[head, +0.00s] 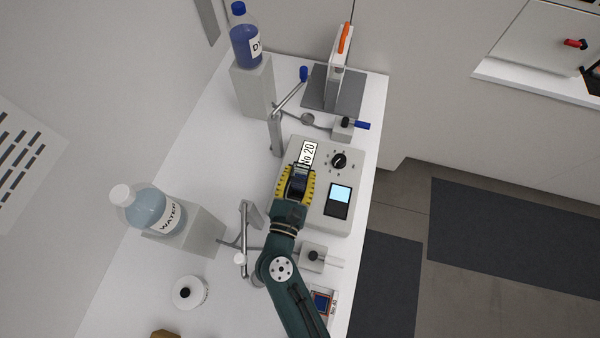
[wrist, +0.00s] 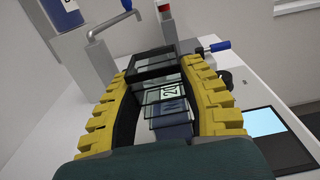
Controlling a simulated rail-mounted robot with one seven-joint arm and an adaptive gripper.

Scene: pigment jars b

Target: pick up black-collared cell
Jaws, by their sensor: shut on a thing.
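My gripper (head: 297,176) is over the grey instrument with its yellow ridged fingers on either side of a small cell. In the wrist view my gripper (wrist: 165,70) is shut on a clear, dark-edged cell (wrist: 160,94), which I take to be the black-collared cell. The instrument's "No 20" label shows behind or through it. In the head view the cell is mostly hidden by my fingers. I cannot tell whether its lower end is clear of the instrument.
The grey instrument (head: 322,214) has a knob (head: 339,160) and lit screen (head: 341,194). A water bottle (head: 154,210) on a block stands left, a blue dye bottle (head: 244,38) at the back. Metal swing arms flank the instrument. A white round pot (head: 189,292) stands front left.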

